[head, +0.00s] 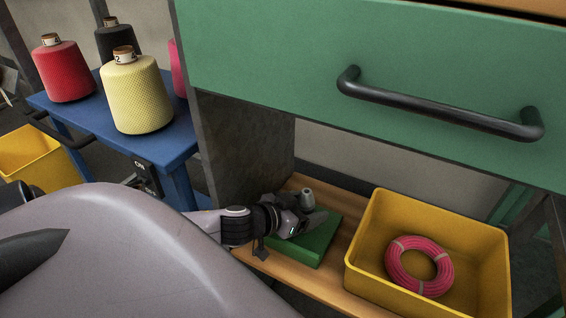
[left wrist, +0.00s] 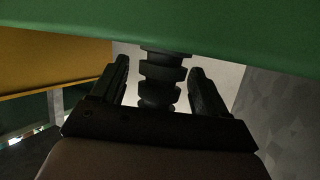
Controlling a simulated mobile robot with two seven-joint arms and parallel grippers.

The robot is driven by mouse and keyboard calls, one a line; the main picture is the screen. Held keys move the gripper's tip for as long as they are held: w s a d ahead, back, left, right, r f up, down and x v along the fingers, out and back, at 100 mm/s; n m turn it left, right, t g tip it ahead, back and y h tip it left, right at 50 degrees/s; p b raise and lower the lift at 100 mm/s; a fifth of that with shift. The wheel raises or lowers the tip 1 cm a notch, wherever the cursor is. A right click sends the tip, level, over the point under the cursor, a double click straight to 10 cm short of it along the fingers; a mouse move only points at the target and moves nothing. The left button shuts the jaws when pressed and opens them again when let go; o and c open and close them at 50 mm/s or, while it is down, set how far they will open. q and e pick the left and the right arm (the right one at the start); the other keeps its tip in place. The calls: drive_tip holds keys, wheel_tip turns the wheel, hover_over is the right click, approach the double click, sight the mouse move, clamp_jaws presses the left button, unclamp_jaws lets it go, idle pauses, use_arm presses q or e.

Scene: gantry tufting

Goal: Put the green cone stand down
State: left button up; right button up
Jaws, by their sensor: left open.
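The green cone stand has a flat green base (head: 318,242) that lies on the wooden shelf under the drawer, left of the yellow bin. Its grey post top (head: 307,199) shows at my left gripper (head: 297,212). In the left wrist view, the dark ribbed post (left wrist: 161,73) stands between the two spread fingers of my left gripper (left wrist: 158,66), with gaps on both sides. The green base (left wrist: 230,25) fills the top of that view. My left gripper is open around the post. In the head view it partly hides the stand. My right gripper is out of view.
The yellow bin (head: 360,255) holds a pink coil (head: 418,266). A green drawer (head: 300,70) with a black handle (head: 440,103) overhangs the wooden shelf (head: 340,292). A dark side panel (head: 240,150) stands at left. A blue table (head: 165,143) carries several yarn cones.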

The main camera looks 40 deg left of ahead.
use_arm(q)
wheel_tip(320, 180, up, 3)
drive_tip(key=p, duration=0.2)
hover_over(272, 238)
drive_tip(key=w, duration=0.2)
drive_tip(key=shift+d+r, duration=0.15)
drive_tip(key=shift+r, duration=0.05)
drive_tip(key=shift+p+v, duration=0.55)
drive_tip(key=shift+v, duration=0.45)
drive_tip(key=shift+s+r, duration=0.1)
drive_tip(key=shift+s, duration=0.25)
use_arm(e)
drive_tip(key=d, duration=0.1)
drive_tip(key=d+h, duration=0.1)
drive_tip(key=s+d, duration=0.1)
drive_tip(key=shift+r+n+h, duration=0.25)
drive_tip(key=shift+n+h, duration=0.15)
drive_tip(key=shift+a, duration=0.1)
